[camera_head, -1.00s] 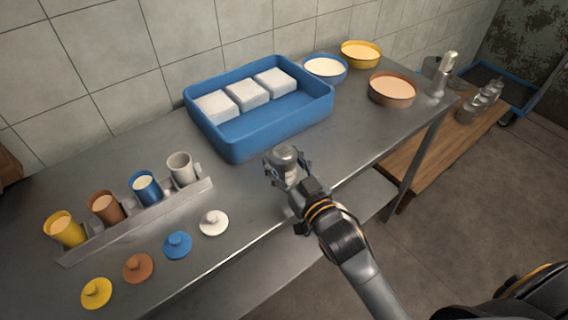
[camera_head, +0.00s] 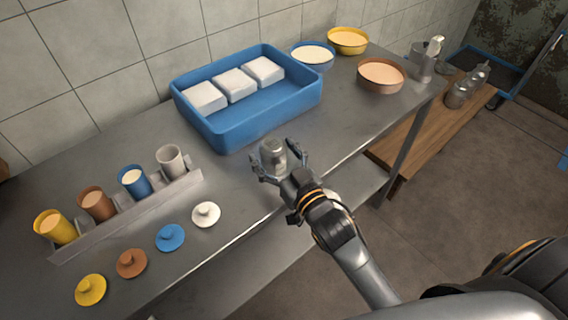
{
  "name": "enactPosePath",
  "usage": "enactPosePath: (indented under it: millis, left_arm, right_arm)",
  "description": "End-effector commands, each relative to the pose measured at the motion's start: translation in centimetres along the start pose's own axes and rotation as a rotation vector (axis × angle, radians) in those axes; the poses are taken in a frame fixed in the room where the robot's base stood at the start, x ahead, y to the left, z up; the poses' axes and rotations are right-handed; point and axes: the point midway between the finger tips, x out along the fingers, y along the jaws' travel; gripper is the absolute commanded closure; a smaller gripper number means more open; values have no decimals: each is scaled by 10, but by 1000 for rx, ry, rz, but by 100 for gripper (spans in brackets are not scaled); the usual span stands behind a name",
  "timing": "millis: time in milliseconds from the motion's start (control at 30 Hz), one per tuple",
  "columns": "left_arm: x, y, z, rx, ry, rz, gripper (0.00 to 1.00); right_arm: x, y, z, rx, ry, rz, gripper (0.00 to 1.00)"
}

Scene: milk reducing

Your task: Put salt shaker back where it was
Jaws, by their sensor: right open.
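The salt shaker (camera_head: 272,153) is a small grey metal shaker with a rounded top. It stands upright on the metal table, in front of the blue tray's near right side. My right gripper (camera_head: 279,170) reaches in from the lower right with its fingers spread open on either side of the shaker. Whether the fingers touch it cannot be told. My left gripper is not in view.
The blue tray (camera_head: 268,117) holds white blocks. Bowls in blue (camera_head: 312,70), yellow (camera_head: 347,53) and brown (camera_head: 380,89) stand at the back right. A rack (camera_head: 135,214) with cups and several lids lie left. A dispenser (camera_head: 427,68) stands right.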

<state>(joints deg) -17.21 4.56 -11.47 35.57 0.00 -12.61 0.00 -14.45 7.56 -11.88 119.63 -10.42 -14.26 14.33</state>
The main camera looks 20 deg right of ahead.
Motion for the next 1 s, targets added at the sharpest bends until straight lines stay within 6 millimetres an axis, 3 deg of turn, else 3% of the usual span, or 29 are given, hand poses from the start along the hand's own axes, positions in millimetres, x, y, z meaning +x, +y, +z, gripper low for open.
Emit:
enactPosePath:
  millis: [533,700,1000]
  left_arm:
    - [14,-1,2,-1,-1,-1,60]
    - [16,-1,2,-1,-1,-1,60]
    - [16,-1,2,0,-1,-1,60]
  right_arm:
    - [-100,0,3,1,-6,1,23]
    - [-115,0,2,0,-3,1,23]
    - [-118,0,0,-1,-1,1,23]
